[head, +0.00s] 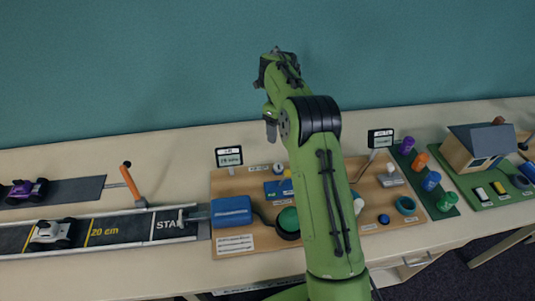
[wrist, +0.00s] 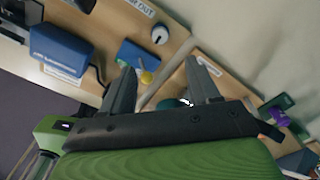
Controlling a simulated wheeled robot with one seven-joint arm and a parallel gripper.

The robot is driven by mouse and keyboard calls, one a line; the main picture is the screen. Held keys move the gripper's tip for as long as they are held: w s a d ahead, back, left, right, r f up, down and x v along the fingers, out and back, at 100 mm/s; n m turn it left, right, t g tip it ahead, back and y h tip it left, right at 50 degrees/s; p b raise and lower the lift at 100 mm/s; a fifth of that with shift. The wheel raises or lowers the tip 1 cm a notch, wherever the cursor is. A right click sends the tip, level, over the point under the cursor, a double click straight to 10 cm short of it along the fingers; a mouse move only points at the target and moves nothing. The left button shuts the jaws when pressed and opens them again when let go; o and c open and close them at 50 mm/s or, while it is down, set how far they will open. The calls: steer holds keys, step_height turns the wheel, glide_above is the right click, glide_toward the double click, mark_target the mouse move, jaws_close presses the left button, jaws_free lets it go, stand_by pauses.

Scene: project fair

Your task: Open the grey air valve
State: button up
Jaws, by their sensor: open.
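A small round light-grey knob with a dark slot on top (wrist: 160,34) stands on the wooden board in the wrist view, beside a label ending in "OUT". It looks like the air valve; it also shows in the head view (head: 278,168). My gripper (wrist: 160,66) is open and empty, its two dark fingers apart. The knob lies beyond the fingertips, touching neither. In the head view my gripper (head: 271,130) is raised above the back of the table, with one finger showing. Part of the board is hidden behind my arm.
A blue box (head: 231,211) and a green dome (head: 288,219) stand on the same board. A small sign (head: 229,157) stands behind. A race track (head: 110,231) lies left.

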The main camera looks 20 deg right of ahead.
mark_target(278, 166)
steer(key=f, duration=0.5)
steer(key=f+b, duration=0.1)
steer(key=f, duration=0.4)
steer(key=f+b, duration=0.1)
steer(key=f, duration=0.4)
steer(key=shift+s+d+f, duration=0.1)
steer(key=shift+s, duration=0.2)
steer(key=shift+c, duration=0.2)
steer(key=c, duration=1)
